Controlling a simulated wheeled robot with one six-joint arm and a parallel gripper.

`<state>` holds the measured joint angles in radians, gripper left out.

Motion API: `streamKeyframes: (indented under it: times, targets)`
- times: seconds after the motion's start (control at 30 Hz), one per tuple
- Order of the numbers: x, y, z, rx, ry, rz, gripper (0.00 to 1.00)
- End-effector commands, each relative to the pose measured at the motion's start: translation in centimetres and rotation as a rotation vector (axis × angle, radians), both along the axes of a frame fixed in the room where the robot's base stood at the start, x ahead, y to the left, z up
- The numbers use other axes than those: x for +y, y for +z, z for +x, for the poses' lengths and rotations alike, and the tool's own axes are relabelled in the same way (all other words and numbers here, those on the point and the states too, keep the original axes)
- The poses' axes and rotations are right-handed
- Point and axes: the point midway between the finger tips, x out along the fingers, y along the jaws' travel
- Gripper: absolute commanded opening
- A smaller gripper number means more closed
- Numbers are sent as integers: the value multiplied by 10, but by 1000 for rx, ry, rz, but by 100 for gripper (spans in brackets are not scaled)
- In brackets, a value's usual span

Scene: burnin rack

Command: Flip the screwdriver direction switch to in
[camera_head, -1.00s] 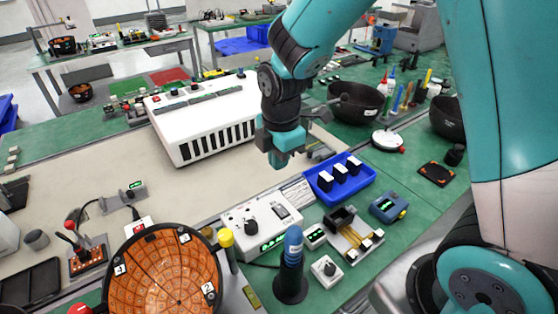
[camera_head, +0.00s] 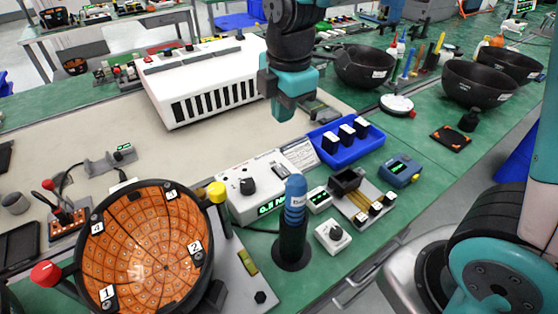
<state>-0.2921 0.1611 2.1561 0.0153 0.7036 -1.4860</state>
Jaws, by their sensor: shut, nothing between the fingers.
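A white controller box (camera_head: 232,206) has a black knob (camera_head: 247,186), a green lit readout (camera_head: 272,207) and a small dark switch (camera_head: 280,170) near its right end. I cannot tell which way that switch is set. A screwdriver with a blue handle (camera_head: 295,197) stands upright in a black holder (camera_head: 291,250) in front of the box. Its handle partly covers the box's right end. My gripper (camera_head: 284,117) is shut and empty, pointing down. In the picture it is above and behind the box, apart from it, left of the blue tray.
A blue tray (camera_head: 372,145) with black-and-white blocks is right of the box. An orange-lined bowl (camera_head: 150,250) stands at front left. A white knob box (camera_head: 333,236) and a connector fixture (camera_head: 362,196) are near the screwdriver. A white slotted unit (camera_head: 190,75) stands behind. The beige mat is mostly clear.

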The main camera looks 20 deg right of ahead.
Motion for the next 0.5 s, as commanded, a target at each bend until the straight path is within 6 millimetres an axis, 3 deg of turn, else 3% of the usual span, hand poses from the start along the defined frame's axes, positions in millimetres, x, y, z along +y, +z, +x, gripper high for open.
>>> streamKeyframes:
  times: [0.17,0.5]
  targets:
    - [0,-14,1,4,0,-1,0]
    - [1,-83,9,7,-1,-1,0]
